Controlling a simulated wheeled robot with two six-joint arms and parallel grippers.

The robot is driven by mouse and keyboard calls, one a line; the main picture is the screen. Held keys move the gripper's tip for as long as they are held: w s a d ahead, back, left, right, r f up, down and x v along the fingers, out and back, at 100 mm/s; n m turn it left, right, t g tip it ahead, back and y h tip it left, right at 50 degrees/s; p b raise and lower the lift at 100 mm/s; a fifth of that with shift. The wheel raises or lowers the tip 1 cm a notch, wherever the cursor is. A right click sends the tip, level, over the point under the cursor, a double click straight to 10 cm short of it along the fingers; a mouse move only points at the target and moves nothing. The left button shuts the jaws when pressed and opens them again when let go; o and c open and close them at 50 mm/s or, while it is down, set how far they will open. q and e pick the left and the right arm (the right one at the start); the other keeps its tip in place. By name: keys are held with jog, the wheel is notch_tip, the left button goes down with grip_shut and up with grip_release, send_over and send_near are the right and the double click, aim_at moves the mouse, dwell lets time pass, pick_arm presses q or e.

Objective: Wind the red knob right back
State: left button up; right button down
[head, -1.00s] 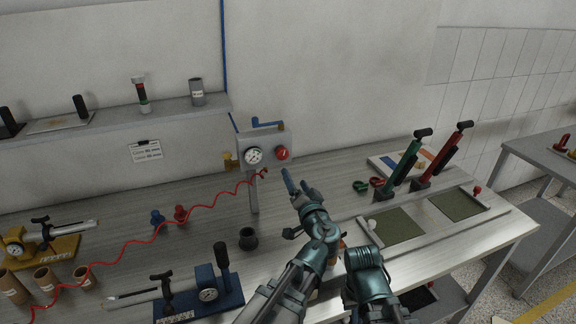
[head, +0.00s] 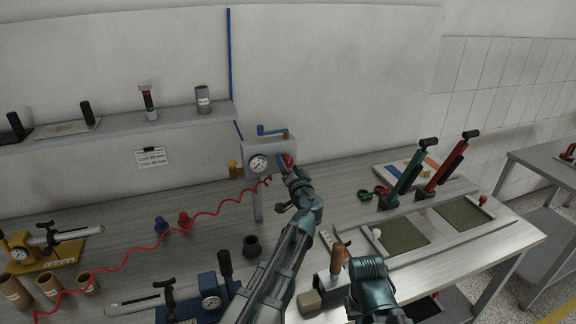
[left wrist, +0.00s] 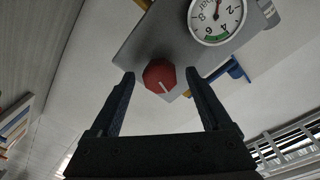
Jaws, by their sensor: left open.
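The red knob (left wrist: 159,76) sits on the face of a grey regulator box (left wrist: 150,35), beside a round white gauge (left wrist: 216,16). A pale mark shows on the knob in the left wrist view. In the head view the knob (head: 289,160) is partly hidden by my left gripper (head: 284,166). My left gripper is open in the left wrist view (left wrist: 160,82), with one finger on each side of the knob and the fingertips close to it. I cannot tell whether they touch it. My right gripper is not clearly visible.
A blue lever (head: 272,130) tops the box, and a red coiled hose (head: 150,247) runs left from it. A small black cup (head: 252,246), a blue gauge stand (head: 212,300) and green (head: 405,180) and red (head: 448,172) pumps stand on the bench around my arm.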

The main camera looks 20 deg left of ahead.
pick_arm(q)
jog(key=shift+w+a, duration=0.15)
jog(key=shift+w, duration=0.15)
jog(key=shift+c, duration=0.2)
grip_shut()
jog(key=shift+n, duration=1.1)
jog(key=shift+o, duration=0.2)
grip_release()
jog(key=v, duration=1.4)
jog(key=shift+b, duration=0.3)
jog(key=shift+f, duration=0.2)
